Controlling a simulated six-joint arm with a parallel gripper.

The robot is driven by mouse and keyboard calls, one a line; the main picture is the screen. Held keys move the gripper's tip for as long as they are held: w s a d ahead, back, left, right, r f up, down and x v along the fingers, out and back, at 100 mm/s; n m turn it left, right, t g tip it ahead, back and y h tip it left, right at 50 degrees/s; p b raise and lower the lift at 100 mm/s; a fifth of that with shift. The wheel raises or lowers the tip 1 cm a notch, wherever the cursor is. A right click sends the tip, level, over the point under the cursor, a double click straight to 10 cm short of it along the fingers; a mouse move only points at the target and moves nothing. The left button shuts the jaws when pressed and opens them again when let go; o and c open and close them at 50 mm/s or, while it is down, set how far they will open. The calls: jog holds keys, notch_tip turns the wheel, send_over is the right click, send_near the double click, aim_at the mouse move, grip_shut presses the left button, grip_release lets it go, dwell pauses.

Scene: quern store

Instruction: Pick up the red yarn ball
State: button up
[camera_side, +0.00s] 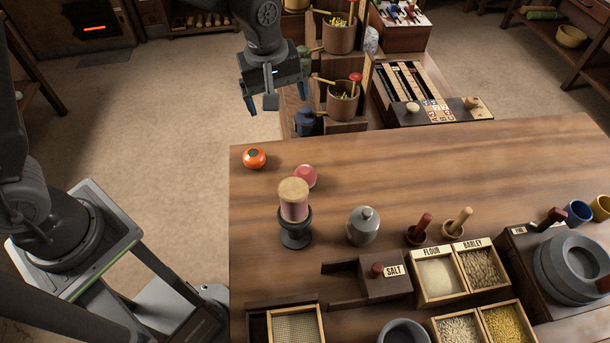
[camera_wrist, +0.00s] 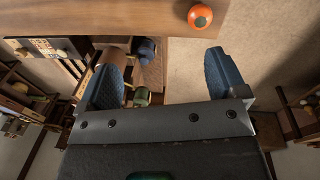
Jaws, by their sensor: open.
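A small pinkish-red ball (camera_side: 305,176) sits on the wooden table (camera_side: 400,175), behind a spool-like piece on a dark stand; whether it is yarn is too small to tell. A brighter orange-red round thing (camera_side: 254,158) with a dark spot on top sits near the table's far left corner. It also shows in the wrist view (camera_wrist: 200,15), near the table edge at the top. My gripper (camera_side: 275,98) is open and empty, up beyond the table's far edge, apart from both round things. Its two blue pads are spread in the wrist view (camera_wrist: 164,68).
The spool on its dark stand (camera_side: 294,202) stands close to the pinkish ball. A grey lidded jar (camera_side: 363,226) and a salt box (camera_side: 386,277) stand nearer. A shelf with pots (camera_side: 342,100) is right of my gripper.

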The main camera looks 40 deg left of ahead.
aim_at(305, 170)
jog(key=w+d+f+n, duration=0.1)
jog(key=f, duration=0.7)
jog(key=w+d+f+n+g, duration=0.1)
jog(key=f, duration=0.7)
jog(key=w+d+f+n, duration=0.1)
jog(key=d+f, duration=0.1)
jog(key=f, duration=0.6)
jog(key=shift+d+n, duration=0.1)
jog(key=shift+n, duration=0.2)
jog(key=shift+c, duration=0.3)
jog(key=c, duration=1)
jog(key=shift+o, duration=0.2)
jog(key=shift+r, duration=0.15)
